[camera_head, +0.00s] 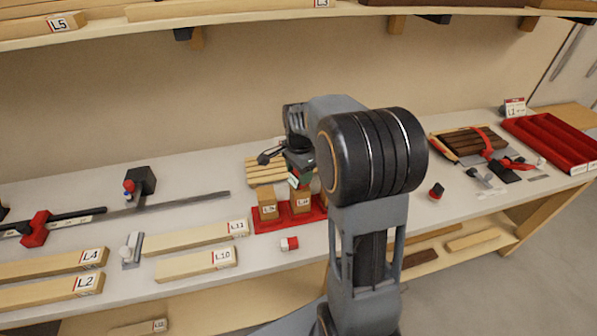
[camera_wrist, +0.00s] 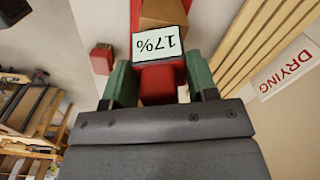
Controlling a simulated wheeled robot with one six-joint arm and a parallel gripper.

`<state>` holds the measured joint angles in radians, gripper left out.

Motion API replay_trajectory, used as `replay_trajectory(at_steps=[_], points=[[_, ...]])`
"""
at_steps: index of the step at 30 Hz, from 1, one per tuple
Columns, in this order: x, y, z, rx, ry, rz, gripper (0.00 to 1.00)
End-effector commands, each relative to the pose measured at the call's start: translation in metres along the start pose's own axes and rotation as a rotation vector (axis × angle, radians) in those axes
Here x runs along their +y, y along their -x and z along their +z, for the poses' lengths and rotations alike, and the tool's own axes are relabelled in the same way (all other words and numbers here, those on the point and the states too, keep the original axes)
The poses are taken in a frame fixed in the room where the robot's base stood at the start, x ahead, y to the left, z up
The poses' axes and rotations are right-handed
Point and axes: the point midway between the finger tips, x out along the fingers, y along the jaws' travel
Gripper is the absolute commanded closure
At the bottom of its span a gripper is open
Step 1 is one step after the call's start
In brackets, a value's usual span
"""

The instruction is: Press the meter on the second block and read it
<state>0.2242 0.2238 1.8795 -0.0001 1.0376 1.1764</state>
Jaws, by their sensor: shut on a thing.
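My gripper (camera_head: 298,180) is above the right-hand of two small wooden blocks in a red tray (camera_head: 262,226). The left block (camera_head: 267,205) and the right block (camera_head: 300,202) stand upright with labels on their fronts. In the wrist view my gripper's green fingers (camera_wrist: 158,85) are shut on a red meter (camera_wrist: 160,76). Its white display (camera_wrist: 158,44) shows 17%, upside down in that view. A block (camera_wrist: 164,12) shows beyond the display. Whether the meter's tip touches the block below it is hidden.
A slatted drying rack (camera_head: 262,170) is behind the tray, with a DRYING label (camera_wrist: 288,68) in the wrist view. A small red-and-white item (camera_head: 289,244) is in front. Boards (camera_head: 195,264) lie left; a red compartment tray (camera_head: 550,142) is at far right.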

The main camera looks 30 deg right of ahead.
Motion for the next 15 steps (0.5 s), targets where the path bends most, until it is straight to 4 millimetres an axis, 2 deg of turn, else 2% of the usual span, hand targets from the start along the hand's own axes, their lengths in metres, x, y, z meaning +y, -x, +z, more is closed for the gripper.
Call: replay_trajectory(at_steps=[15], points=[[-0.0001,-0.0067,0.0001,0.0,0.0,0.0,0.76]])
